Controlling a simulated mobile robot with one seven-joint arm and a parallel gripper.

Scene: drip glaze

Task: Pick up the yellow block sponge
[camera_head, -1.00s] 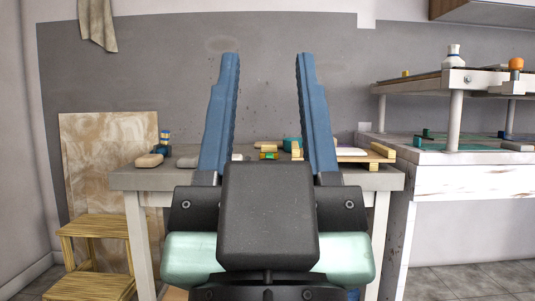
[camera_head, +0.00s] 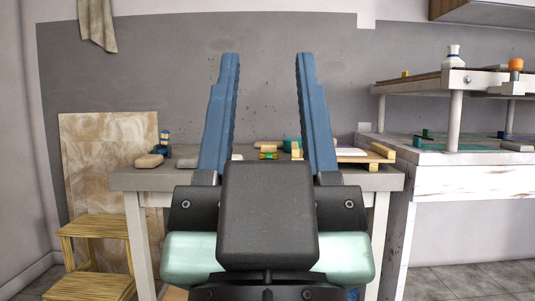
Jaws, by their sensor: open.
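My gripper (camera_head: 267,58) fills the middle of the head view. Its two long blue fingers point up and stand wide apart, with nothing held between them. Beyond it is a grey worktable (camera_head: 150,180) with small things on top. A small pale yellow block (camera_head: 270,148) shows between the fingers, near the back of the table; it may be the yellow block sponge, but it is too small to be sure. A yellow-green item (camera_head: 268,156) lies just in front of it. The fingers and gripper body hide parts of the tabletop.
A beige rounded block (camera_head: 149,160) lies at the table's left end, near a blue-and-yellow item (camera_head: 165,138). A teal item (camera_head: 291,144) and a wooden board (camera_head: 368,159) are to the right. A wooden step stool (camera_head: 92,230) stands at left, a white shelf unit (camera_head: 460,180) at right.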

